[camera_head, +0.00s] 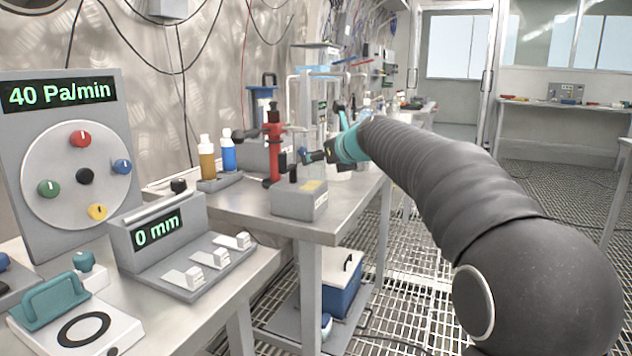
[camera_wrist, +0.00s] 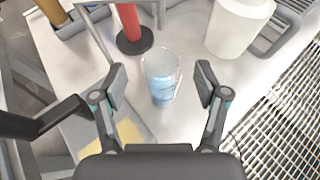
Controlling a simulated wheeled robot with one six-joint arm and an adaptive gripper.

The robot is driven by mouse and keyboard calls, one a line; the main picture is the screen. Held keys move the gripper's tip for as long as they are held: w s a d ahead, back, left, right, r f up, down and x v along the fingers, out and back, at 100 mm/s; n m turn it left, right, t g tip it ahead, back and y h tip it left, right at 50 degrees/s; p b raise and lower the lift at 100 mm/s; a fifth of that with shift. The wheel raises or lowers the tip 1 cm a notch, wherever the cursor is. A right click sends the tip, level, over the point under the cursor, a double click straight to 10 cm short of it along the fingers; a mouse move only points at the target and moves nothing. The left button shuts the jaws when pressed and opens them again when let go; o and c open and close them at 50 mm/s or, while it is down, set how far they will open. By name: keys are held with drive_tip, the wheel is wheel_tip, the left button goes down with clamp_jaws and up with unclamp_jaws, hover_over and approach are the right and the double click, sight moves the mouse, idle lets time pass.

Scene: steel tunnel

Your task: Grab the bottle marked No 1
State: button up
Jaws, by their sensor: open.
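No mark reading No 1 is legible in either view. An amber bottle (camera_head: 207,163) and a blue bottle (camera_head: 228,155), both with white caps, stand upright in a grey holder on the steel bench. Part of an amber vessel (camera_wrist: 52,10) shows at the wrist view's top left. A clear vessel with blue liquid (camera_wrist: 161,75) appears between the fingertips of my gripper (camera_wrist: 161,82) in the wrist view; I cannot tell how far below them it is. A white container (camera_wrist: 238,25) stands to its right. My gripper is open and appears to hold nothing.
A red stand (camera_head: 272,145) with a dark round base is close to the clear vessel. A grey box (camera_head: 300,203) sits at the bench's front edge. A control panel (camera_head: 70,150) and a 0 mm unit (camera_head: 160,235) are at left. Grated floor lies right.

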drive_tip(key=x, duration=0.3)
drive_tip(key=shift+w+a+f, duration=0.1)
drive_tip(key=shift+w, duration=0.1)
clamp_jaws()
